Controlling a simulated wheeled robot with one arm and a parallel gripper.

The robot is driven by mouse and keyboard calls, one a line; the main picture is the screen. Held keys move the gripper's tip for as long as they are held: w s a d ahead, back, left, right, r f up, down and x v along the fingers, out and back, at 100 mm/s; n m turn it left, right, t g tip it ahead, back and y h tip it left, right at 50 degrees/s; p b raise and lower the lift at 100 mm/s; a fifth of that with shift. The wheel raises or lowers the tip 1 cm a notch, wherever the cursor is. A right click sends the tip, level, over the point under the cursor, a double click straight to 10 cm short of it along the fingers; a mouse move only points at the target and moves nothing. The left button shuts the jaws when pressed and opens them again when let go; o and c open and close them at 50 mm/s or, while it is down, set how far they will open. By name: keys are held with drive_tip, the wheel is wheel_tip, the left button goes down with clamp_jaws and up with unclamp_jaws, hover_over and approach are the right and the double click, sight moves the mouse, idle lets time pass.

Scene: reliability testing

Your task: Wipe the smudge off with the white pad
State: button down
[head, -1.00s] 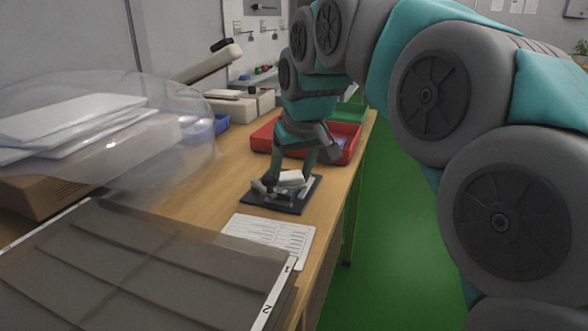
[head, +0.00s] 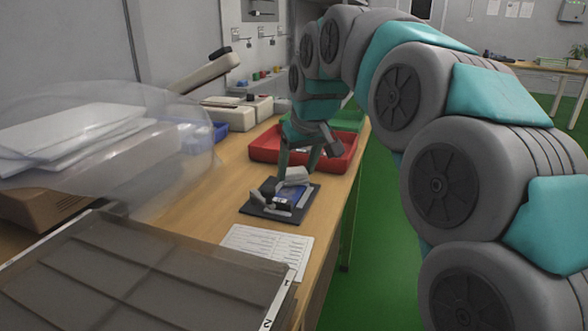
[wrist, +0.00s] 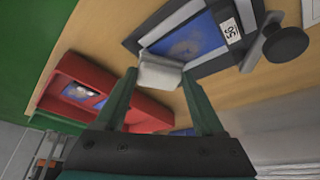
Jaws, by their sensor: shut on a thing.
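My gripper (wrist: 163,88) is shut on the white pad (wrist: 160,72), which also shows in the head view (head: 296,174). A device with a blue screen (wrist: 211,35) lies in a dark fixture (wrist: 185,68) on the bench; in the head view the screen (head: 288,192) is partly exposed. A pale, brownish smudge (wrist: 184,48) shows on the screen in the wrist view. The pad is at the screen's end nearest my gripper, beside the smudge. I cannot tell whether it touches the device. A white label reading 56 is on the device.
A red bin (head: 258,148) stands just behind the fixture. A black clamp knob (wrist: 285,43) rises beside the device. A printed sheet (head: 266,249) lies in front. A clear dome (head: 178,135) covers bags at left. The bench's right edge is close to the fixture.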

drive_tip(key=shift+r, duration=0.1)
drive_tip(key=shift+r+p, duration=0.85)
drive_tip(key=shift+r, duration=0.9)
drive_tip(key=shift+s+r, duration=0.1)
drive_tip(key=shift+r, duration=1.1)
drive_tip(key=shift+r, duration=1.45)
drive_tip(key=shift+f, duration=0.15)
drive_tip(key=shift+g, duration=0.3)
drive_tip(key=shift+s+d+f+b, duration=0.15)
drive_tip(key=shift+f+b, duration=0.55)
drive_tip(key=shift+f, duration=1.15)
drive_tip(key=shift+s+a+f+b, duration=0.1)
drive_tip(key=shift+f+b, duration=0.55)
drive_tip(key=shift+f, duration=1.15)
drive_tip(key=shift+f+b, duration=0.45)
drive_tip(key=shift+f, duration=0.55)
